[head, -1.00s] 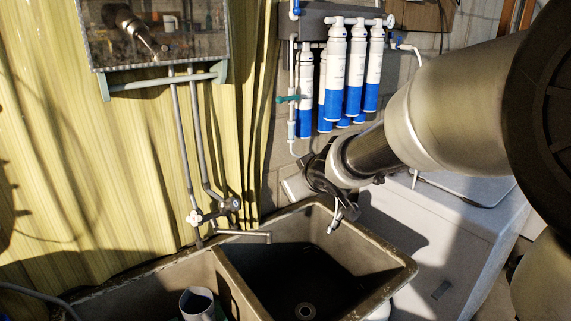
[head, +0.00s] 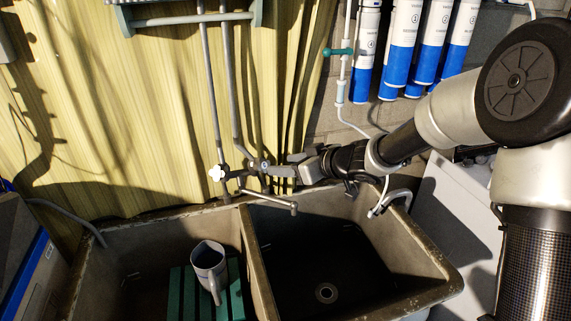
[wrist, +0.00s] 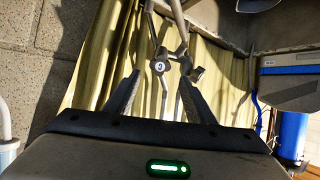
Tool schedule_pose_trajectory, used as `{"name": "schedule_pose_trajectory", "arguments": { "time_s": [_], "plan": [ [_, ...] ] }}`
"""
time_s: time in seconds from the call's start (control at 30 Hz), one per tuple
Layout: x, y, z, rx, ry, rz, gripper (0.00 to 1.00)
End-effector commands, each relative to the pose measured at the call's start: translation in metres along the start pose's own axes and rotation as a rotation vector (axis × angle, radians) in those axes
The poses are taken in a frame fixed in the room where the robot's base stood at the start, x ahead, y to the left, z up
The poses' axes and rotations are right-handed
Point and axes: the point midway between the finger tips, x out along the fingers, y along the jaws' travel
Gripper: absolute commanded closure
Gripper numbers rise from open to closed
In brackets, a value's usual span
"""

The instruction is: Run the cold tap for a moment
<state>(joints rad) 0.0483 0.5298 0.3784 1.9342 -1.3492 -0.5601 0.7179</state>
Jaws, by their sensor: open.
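The tap fitting stands on two pipes behind the sink, with its spout (head: 270,202) reaching over the right basin. A pale handle (head: 217,172) is on its left. On its right is a round knob (head: 264,163) with a blue mark, plain in the wrist view (wrist: 158,67); the other handle (wrist: 197,74) shows beside it there. My gripper (head: 277,168) is right of the blue-marked knob, pointing left at it. In the wrist view my gripper (wrist: 159,80) is open and empty, and the knob appears between and just beyond its fingertips. I cannot tell whether they touch. No running water shows.
The stone sink (head: 245,245) has two basins. A grey jug (head: 208,262) stands on a green slatted rack (head: 178,292) in the left one. White-and-blue filter cartridges (head: 403,45) hang at upper right. A white hose end (head: 388,201) hooks over the right basin's edge.

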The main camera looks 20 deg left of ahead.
Motion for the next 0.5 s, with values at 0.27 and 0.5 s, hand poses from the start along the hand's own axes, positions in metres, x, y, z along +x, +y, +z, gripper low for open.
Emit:
{"name": "schedule_pose_trajectory", "arguments": {
  "time_s": [0.27, 0.5],
  "plan": [
    [0.036, 0.000, 0.004, 0.000, 0.001, 0.000, 0.50],
    [0.072, 0.000, 0.004, -0.002, 0.001, 0.001, 0.50]
  ]
}}
